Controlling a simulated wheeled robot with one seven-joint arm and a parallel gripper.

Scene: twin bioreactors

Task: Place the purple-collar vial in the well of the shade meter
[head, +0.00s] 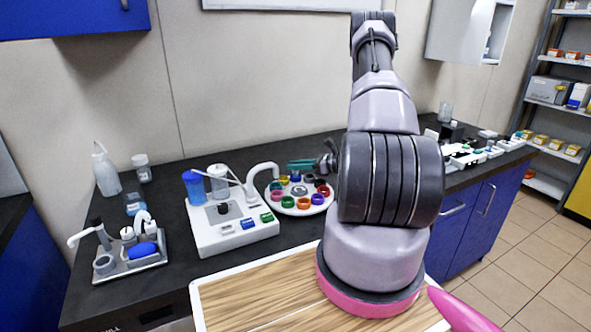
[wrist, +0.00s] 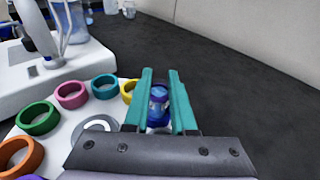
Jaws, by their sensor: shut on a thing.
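My gripper (head: 302,165) has teal fingers and is over the far side of a round white tray in the head view. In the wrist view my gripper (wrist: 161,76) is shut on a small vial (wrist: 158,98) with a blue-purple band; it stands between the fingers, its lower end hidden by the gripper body.
The round tray (head: 301,208) carries several coloured rings. A small grey stand (head: 130,262) with a blue part is at far left. Black counter is clear behind the tray.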

